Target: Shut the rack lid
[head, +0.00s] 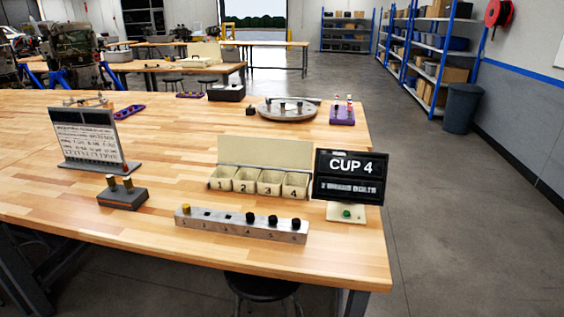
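A beige rack (243,186) with cups numbered 1 to 4 stands near the right end of the wooden table. Its lid (265,152) is open, raised upright along the rack's back edge. The cups look open at the top; what lies at their bottoms is too small to tell. Neither of my grippers shows in the head view.
A metal bar (240,228) with pegs stands in front of the rack. A black "CUP 4" sign (350,176) stands close at its right, with a green button (347,213) before it. A written board (88,137), dark block (122,199) and round plate (287,110) stand around.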

